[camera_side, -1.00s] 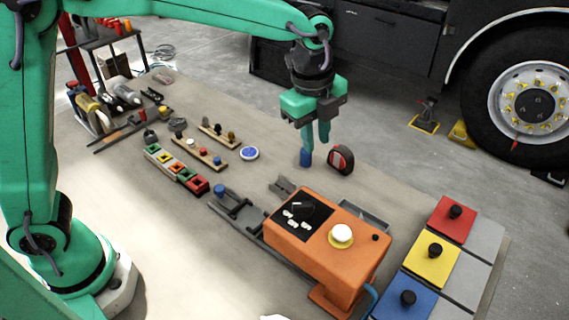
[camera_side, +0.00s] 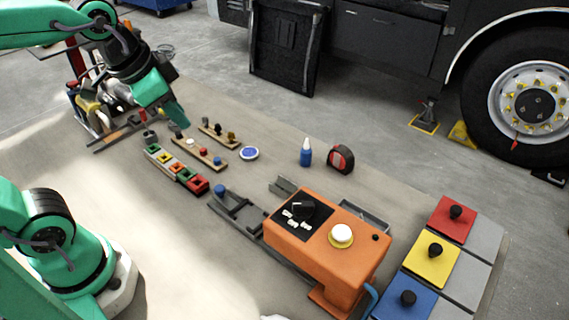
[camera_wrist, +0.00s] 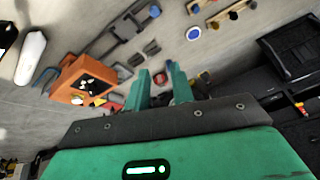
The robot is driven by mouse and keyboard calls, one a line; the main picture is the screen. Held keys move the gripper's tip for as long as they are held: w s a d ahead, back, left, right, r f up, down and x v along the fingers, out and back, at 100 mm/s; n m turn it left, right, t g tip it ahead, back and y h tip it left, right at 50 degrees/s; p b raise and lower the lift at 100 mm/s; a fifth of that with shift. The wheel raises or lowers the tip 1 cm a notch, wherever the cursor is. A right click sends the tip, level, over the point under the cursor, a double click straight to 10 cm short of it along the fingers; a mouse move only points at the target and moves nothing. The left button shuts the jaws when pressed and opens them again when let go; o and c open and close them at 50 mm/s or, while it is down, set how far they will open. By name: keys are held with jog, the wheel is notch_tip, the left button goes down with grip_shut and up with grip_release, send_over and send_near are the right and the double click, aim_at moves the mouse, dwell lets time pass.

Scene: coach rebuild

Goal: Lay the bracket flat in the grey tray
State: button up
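My gripper (camera_side: 172,112) hangs over the far left of the bench, near the small wooden strips. In the wrist view its two green fingers (camera_wrist: 160,92) stand apart with nothing seen held between them. A small dark grey angled piece (camera_side: 282,187), possibly the bracket, lies behind the left end of the orange box; I cannot be sure of its identity. A grey tray (camera_side: 364,214) shows partly behind the orange box (camera_side: 335,262), which hides much of it. My gripper is well to the left of both.
A blue bottle (camera_side: 306,154) and a red-black tape measure (camera_side: 340,159) stand behind the orange box. A blue round dish (camera_side: 249,153), coloured blocks (camera_side: 177,170) and a dark rail clamp (camera_side: 238,207) lie left of it. Coloured knobbed plates (camera_side: 431,260) are at right.

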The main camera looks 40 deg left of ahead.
jog(key=s+n, duration=0.1)
jog(key=s+a+f+n, duration=0.1)
jog(key=s, duration=0.1)
jog(key=s+a+f+n, duration=0.1)
jog(key=n, duration=0.1)
jog(key=shift+s+a+t, duration=0.2)
jog(key=shift+s+t, duration=0.05)
jog(key=shift+t, duration=0.15)
dwell(0.8)
